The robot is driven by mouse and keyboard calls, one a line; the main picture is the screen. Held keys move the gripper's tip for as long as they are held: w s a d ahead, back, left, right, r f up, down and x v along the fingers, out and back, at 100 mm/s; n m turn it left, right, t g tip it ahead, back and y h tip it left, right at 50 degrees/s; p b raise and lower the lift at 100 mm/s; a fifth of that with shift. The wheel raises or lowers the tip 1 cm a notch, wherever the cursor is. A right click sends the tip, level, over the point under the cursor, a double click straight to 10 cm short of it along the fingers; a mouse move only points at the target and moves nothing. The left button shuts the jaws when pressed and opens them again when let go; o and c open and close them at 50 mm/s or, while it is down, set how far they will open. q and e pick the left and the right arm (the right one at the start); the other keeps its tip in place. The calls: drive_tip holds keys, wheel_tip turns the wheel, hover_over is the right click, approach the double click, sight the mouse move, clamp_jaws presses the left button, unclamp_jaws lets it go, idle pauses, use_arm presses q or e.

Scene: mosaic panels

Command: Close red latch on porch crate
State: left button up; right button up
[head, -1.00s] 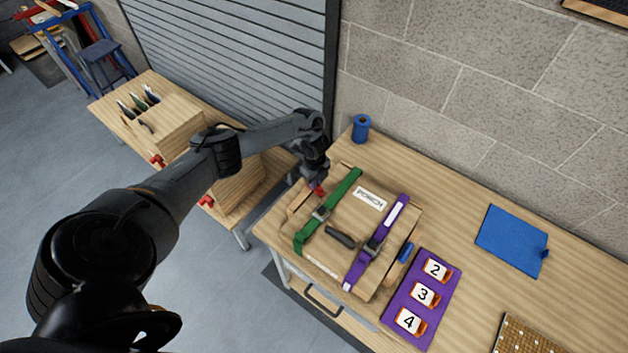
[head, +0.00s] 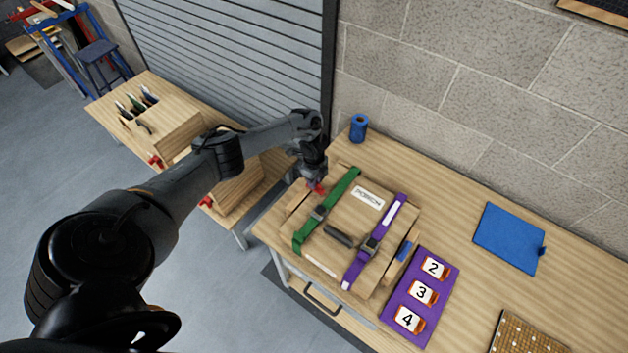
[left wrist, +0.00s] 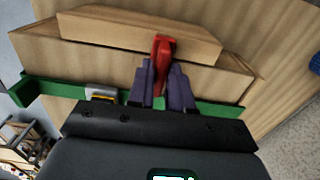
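The porch crate (head: 352,213) is a light wooden box on the bench, with a white label (head: 368,198) on its lid. Its red latch (head: 319,188) is on the far left side, partly hidden by my left gripper (head: 313,180). In the left wrist view, the red latch (left wrist: 162,52) stands upright against the crate's wooden side (left wrist: 100,57). The two fingers of my left gripper (left wrist: 161,75) flank it closely and appear shut on its lower part. Whether the latch is fastened is unclear. My right gripper is not in view.
A green strap (head: 328,211) and a purple strap (head: 376,240) cross the crate lid, with a dark handle (head: 337,235) between them. A purple board (head: 406,306) with numbered tags lies at right. A blue spool (head: 359,127) stands behind. A blue panel (head: 510,238) lies farther right.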

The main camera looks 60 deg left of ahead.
use_arm(q)
drive_tip(key=shift+o, duration=1.4)
wheel_tip(320, 180, up, 11)
drive_tip(key=shift+p, duration=0.45)
drive_tip(key=shift+f, duration=0.1)
